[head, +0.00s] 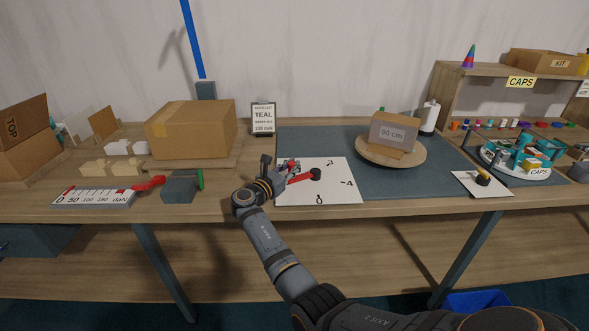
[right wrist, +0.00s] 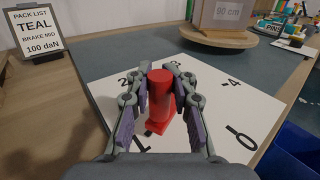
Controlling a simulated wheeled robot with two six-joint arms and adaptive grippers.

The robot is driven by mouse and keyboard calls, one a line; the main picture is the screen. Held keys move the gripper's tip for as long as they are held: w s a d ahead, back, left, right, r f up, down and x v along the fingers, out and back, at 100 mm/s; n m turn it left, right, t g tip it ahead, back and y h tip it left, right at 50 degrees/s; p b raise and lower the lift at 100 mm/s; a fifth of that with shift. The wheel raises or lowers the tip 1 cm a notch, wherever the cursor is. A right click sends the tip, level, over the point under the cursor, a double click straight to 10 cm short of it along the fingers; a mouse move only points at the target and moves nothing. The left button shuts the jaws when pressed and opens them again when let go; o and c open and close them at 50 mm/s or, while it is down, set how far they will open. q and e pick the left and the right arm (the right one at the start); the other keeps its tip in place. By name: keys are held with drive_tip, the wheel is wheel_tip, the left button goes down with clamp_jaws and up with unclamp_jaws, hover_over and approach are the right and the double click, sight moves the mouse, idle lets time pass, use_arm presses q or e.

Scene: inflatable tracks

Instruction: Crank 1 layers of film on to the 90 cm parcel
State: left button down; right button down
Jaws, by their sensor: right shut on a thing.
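The 90 cm parcel (head: 393,132) is a grey-brown box standing on a round wooden turntable (head: 391,152); its lower part also shows in the right wrist view (right wrist: 228,14). A red crank (head: 303,176) with a black hub lies over a white numbered plate (head: 332,192) at the mat's front left. My right gripper (head: 287,170) is at the crank's left end. In the right wrist view its fingers (right wrist: 160,78) are shut around the upright red handle (right wrist: 160,92). A white roll (head: 430,117) stands on a dark base behind the parcel. My left gripper is out of view.
A pack list sign (head: 264,118) reads TEAL, 100 daN. A cardboard box (head: 190,129), a daN scale (head: 93,197) with a red pointer and a grey block (head: 180,187) are to the left. A small white card with a black-and-yellow knob (head: 482,180) and a caps tray (head: 516,172) are right.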

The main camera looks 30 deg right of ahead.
drive_tip(key=shift+w+f, duration=0.1)
drive_tip(key=shift+w, duration=0.3)
drive_tip(key=c, duration=1.6)
unclamp_jaws()
drive_tip(key=shift+a, duration=0.1)
drive_tip(key=o, duration=0.4)
drive_tip(key=shift+w+a, duration=0.15)
drive_tip(key=v, duration=0.7)
drive_tip(key=shift+s+a, duration=0.1)
drive_tip(key=shift+s, duration=0.15)
